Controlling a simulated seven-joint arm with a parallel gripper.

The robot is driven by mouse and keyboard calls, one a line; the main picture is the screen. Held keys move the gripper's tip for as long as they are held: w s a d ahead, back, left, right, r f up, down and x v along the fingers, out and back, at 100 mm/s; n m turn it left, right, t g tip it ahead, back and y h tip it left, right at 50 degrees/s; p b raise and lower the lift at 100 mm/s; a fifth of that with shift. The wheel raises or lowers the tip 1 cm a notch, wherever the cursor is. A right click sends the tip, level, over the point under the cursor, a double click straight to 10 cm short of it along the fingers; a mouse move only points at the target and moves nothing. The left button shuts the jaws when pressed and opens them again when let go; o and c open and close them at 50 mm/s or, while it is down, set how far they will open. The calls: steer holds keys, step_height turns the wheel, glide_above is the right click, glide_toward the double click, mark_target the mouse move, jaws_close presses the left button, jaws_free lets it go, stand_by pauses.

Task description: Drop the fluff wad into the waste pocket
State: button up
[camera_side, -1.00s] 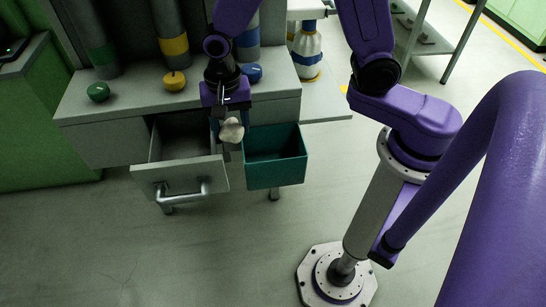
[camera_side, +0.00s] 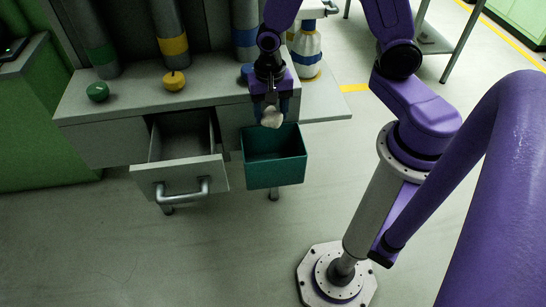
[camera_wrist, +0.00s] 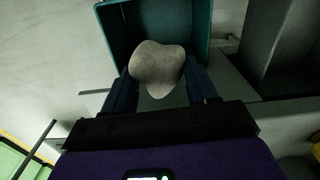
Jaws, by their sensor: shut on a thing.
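The fluff wad (camera_side: 271,117) is a pale, rounded lump held between the fingertips of my gripper (camera_side: 270,112). In the wrist view the wad (camera_wrist: 157,68) sits between the two dark blue fingers of my gripper (camera_wrist: 160,85). The waste pocket (camera_side: 275,174) is a teal open-topped box on the front of the grey counter. In the side view the wad is above the pocket's back part. In the wrist view the pocket (camera_wrist: 205,25) shows behind the wad, which hides part of its inside.
An open grey drawer (camera_side: 180,176) with a bar handle stands just left of the pocket. On the counter (camera_side: 130,98) are a green (camera_side: 98,91) and a yellow knobbed object (camera_side: 174,81). A white bottle (camera_side: 306,50) stands at the right. The floor in front is clear.

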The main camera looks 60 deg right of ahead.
steer(key=shift+s+d+f, duration=0.2)
steer(key=shift+d, duration=0.2)
steer(key=shift+s+d+f, duration=0.15)
steer(key=shift+s+d, duration=0.05)
steer(key=shift+d, duration=0.15)
steer(key=shift+f, duration=2.9)
steer(key=o, duration=1.1)
step_height(320, 180, up, 17)
steer(key=shift+r, duration=0.2)
